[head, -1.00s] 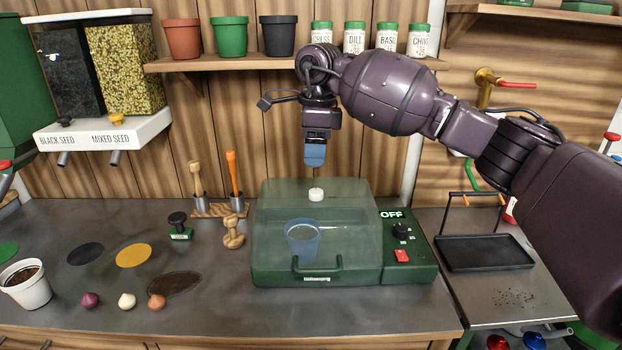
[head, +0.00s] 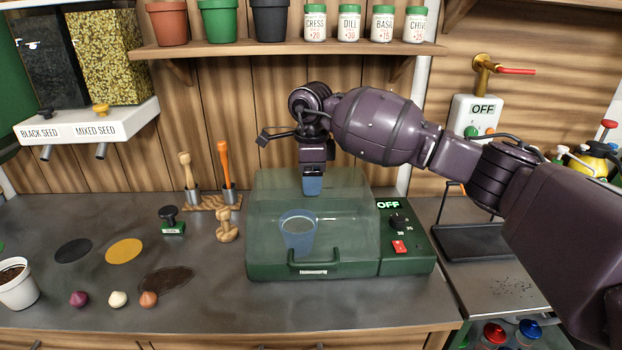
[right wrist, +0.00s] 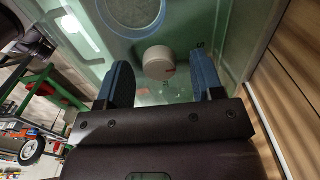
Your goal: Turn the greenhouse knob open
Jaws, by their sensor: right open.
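The greenhouse (head: 345,238) is a green box with a clear, closed lid on the counter. Its round white knob (right wrist: 158,62) shows in the right wrist view, with a small red mark on its rim and small markings on the lid around it. My right gripper (head: 313,187) points down over the greenhouse top and hides the knob in the head view. In the right wrist view its blue fingers (right wrist: 162,78) are open on either side of the knob, with gaps to both sides. Whether they are low enough to flank it is unclear. My left gripper is out of view.
A clear cup (head: 298,236) stands inside the greenhouse. At its right is a control panel with a black dial (head: 397,220), red switch (head: 400,247) and OFF display. Tools (head: 223,165) stand to the left. A shelf (head: 290,49) with pots and jars is above.

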